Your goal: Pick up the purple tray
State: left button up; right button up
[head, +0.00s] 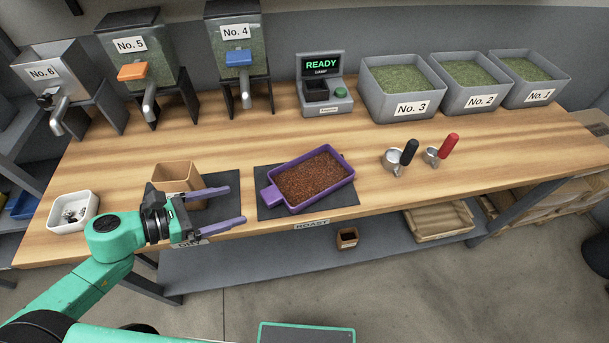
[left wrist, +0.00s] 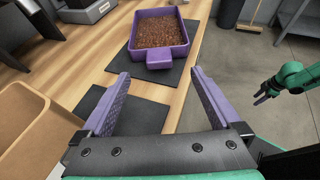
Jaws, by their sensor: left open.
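The purple tray (head: 347,178) lies on a dark mat labelled ROAST near the front edge of the wooden counter. It is full of reddish-brown granules, and its short handle points left toward my left gripper. My left gripper (head: 240,205) is open and empty, to the left of the tray and apart from it. In the left wrist view, the purple tray (left wrist: 152,61) is ahead, beyond the fingers of my left gripper (left wrist: 160,95). My right gripper (left wrist: 262,98) shows small at the right of that view; its jaws are too small to judge.
A tan box (head: 178,176) stands by my left gripper on another dark mat (head: 229,207). A white bowl (head: 73,211) is further left. Two scoops with black (head: 409,152) and red (head: 449,146) handles lie right of the tray. Dispensers, a READY device (head: 324,92) and grey bins line the back.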

aim_at(269, 195)
pick_arm(q)
jog(key=x, duration=0.3)
jog(key=shift+w+d+f, duration=0.1)
jog(key=shift+w+d, duration=0.05)
jog(key=shift+d, duration=0.05)
jog(key=x, duration=0.3)
jog(key=shift+w+d, duration=0.1)
jog(key=shift+w, duration=0.15)
jog(key=p+x, duration=0.1)
jog(key=x, duration=0.2)
jog(key=shift+w+d+f, duration=0.1)
jog(key=shift+d+f, duration=0.05)
jog(key=shift+f, duration=0.25)
jog(key=c, duration=0.7)
grip_shut()
pick_arm(e)
jog(key=shift+s+a+r, duration=0.2)
jog(key=shift+s+r, duration=0.15)
jog(key=shift+s, duration=0.05)
